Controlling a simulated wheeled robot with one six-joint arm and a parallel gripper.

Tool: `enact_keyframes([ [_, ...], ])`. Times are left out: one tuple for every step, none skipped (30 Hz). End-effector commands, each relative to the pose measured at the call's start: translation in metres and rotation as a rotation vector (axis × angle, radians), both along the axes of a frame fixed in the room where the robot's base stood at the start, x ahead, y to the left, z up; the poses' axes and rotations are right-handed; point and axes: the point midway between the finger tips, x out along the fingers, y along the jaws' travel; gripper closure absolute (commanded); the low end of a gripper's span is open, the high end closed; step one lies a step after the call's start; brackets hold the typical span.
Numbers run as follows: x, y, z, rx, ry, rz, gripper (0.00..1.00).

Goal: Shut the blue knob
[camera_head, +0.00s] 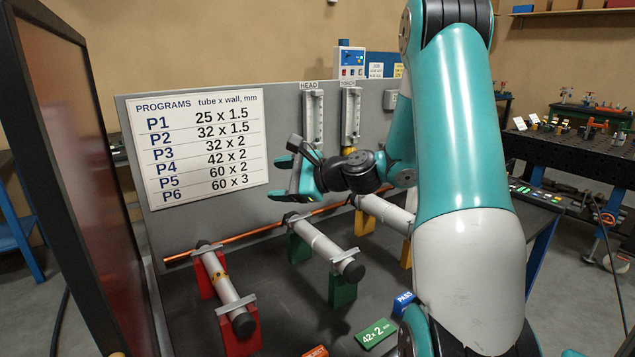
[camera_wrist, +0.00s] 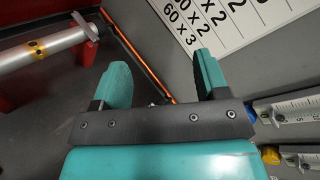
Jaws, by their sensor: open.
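The blue knob (camera_wrist: 250,113) shows in the wrist view at the right, at the end of a clear scaled flow tube (camera_wrist: 290,110). It lies just right of my gripper's body, outside the jaws. In the head view the tube labelled HEAD (camera_head: 313,120) stands upright on the grey panel, and the blue knob at its foot is hidden behind my gripper. My gripper (camera_head: 281,179) is open and empty in front of the panel, its teal fingers pointing left. In the wrist view the two fingers (camera_wrist: 163,70) stand apart with nothing between them.
A yellow knob (camera_head: 348,150) sits under the TORCH tube (camera_head: 351,115), close right of my wrist. A program sign (camera_head: 205,145) hangs left on the panel. Below, a copper tube (camera_head: 235,238) and grey cylinders on red, green and yellow stands cover the table. A dark-framed screen (camera_head: 75,170) stands at left.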

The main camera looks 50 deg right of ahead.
Motion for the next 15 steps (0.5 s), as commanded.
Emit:
enact_keyframes([
  [-0.007, -0.051, -0.023, 0.144, -0.017, -0.157, 0.32],
  [-0.012, -0.075, -0.028, 0.223, -0.035, -0.235, 0.32],
  [-0.020, -0.104, -0.034, 0.319, -0.060, -0.326, 0.32],
  [-0.027, -0.123, -0.038, 0.382, -0.080, -0.385, 0.32],
  [-0.034, -0.140, -0.041, 0.437, -0.099, -0.438, 0.32],
  [-0.043, -0.158, -0.045, 0.501, -0.123, -0.493, 0.32],
  [-0.048, -0.169, -0.047, 0.538, -0.139, -0.527, 0.32],
  [-0.053, -0.177, -0.049, 0.569, -0.151, -0.552, 0.32],
  [-0.057, -0.186, -0.050, 0.600, -0.166, -0.579, 0.32],
  [-0.059, -0.190, -0.050, 0.616, -0.173, -0.591, 0.32],
  [-0.059, -0.193, -0.050, 0.628, -0.178, -0.599, 0.32],
  [-0.058, -0.196, -0.049, 0.637, -0.181, -0.606, 0.32],
  [-0.056, -0.197, -0.048, 0.639, -0.182, -0.608, 0.32],
  [-0.052, -0.197, -0.047, 0.640, -0.182, -0.606, 0.32],
  [-0.047, -0.198, -0.046, 0.639, -0.181, -0.605, 0.32],
])
